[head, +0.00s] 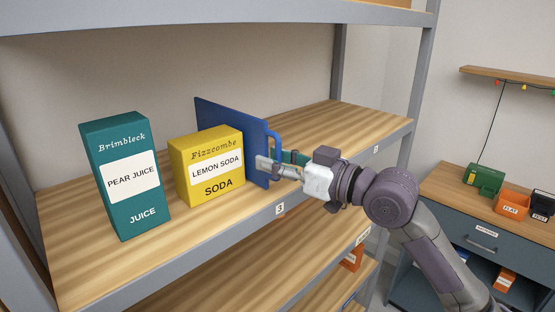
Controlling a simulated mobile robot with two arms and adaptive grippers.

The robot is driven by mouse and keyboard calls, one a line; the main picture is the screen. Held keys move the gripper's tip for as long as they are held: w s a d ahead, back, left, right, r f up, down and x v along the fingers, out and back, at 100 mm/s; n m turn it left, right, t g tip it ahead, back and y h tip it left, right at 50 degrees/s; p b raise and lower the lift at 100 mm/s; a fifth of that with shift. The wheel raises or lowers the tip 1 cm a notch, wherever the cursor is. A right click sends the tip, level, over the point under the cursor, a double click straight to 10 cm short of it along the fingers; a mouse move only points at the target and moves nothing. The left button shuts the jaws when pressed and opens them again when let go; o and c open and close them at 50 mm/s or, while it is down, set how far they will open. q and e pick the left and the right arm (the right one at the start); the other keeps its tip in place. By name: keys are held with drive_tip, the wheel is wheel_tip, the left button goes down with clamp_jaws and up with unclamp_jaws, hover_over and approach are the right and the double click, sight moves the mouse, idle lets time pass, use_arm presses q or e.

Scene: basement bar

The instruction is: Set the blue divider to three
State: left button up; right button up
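The blue divider (229,117) stands upright across the wooden shelf (335,122), just right of the yellow lemon soda box (208,165). A blue handle (274,137) sticks out from its front edge. A small white label (280,209) that seems to read 3 is on the shelf's front edge, slightly right of the divider's lower front corner. My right gripper (266,165) is at the handle, its fingertips by the divider's front edge. The fingers overlap the handle's lower part, so I cannot tell whether they are shut on it. My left gripper is out of view.
A teal pear juice box (125,175) stands left of the soda. A teal piece shows behind my gripper, mostly hidden. Shelf space right of the divider looks largely clear. A grey post (416,80) bounds the shelf; a cabinet (470,235) stands at right.

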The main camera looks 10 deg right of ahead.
drive_tip(key=shift+d, duration=0.1)
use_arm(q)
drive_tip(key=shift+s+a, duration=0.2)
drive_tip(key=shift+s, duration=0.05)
use_arm(e)
drive_tip(key=v, duration=1.2)
drive_tip(key=shift+w, duration=0.1)
